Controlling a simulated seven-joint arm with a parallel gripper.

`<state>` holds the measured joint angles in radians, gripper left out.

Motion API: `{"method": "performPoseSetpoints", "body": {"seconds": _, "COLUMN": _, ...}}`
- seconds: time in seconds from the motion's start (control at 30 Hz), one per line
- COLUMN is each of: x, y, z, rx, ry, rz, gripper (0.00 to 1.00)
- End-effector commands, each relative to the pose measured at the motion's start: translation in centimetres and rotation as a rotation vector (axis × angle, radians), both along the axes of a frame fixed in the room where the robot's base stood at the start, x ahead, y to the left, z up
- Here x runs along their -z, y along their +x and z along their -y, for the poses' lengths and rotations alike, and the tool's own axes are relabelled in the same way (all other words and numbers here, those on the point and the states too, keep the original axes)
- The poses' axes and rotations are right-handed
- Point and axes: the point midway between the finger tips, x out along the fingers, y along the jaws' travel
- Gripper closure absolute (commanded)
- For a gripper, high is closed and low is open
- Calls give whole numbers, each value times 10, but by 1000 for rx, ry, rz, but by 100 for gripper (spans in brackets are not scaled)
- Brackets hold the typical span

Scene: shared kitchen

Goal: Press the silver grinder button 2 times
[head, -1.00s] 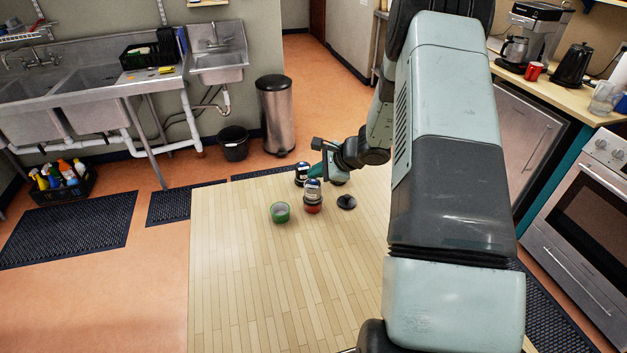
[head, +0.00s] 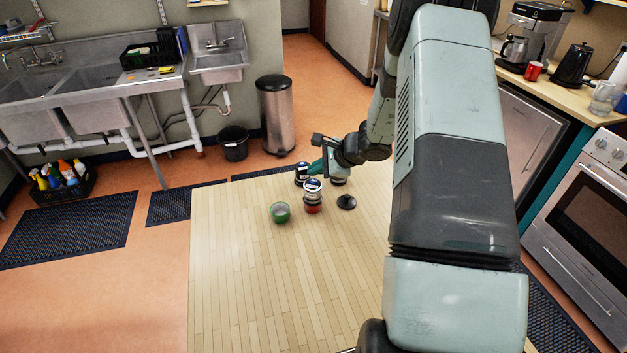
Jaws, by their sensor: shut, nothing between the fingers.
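Several small grinder-like items stand on the wooden table (head: 250,290). One has a dark top, a pale label and a red base (head: 313,196). A dark one with a pale band (head: 300,174) stands behind it to the left. A third item (head: 338,181) is mostly hidden beneath my gripper; only its lower part shows. I cannot tell which is the silver grinder, and no button can be made out. My gripper (head: 314,170) is shut and empty. It is tilted, with its tip pointing left, close to the tops of the dark and red-based items. I cannot tell whether it touches either.
A green cup (head: 280,212) stands left of the red-based item, and a flat black lid-like object (head: 346,202) lies to its right. The table's front and left areas are clear. A steel bin (head: 276,115) and sinks stand beyond; an oven (head: 580,220) is at right.

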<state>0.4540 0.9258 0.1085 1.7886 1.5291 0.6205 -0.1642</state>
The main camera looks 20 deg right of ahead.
Motion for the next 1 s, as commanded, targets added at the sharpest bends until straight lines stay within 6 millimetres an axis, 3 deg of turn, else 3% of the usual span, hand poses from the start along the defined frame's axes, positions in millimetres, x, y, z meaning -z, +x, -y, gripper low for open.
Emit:
{"method": "performPoseSetpoints", "body": {"seconds": 0.33, "x": -4, "y": 0, "z": 0, "rx": 0, "ry": 0, "rz": 0, "gripper": 100}}
{"method": "performPoseSetpoints", "body": {"seconds": 0.8, "x": -50, "y": 0, "z": 0, "rx": 0, "ry": 1, "rz": 1, "gripper": 100}}
{"method": "performPoseSetpoints", "body": {"seconds": 1.0, "x": -60, "y": 0, "z": 0, "rx": 0, "ry": 1, "rz": -1, "gripper": 100}}
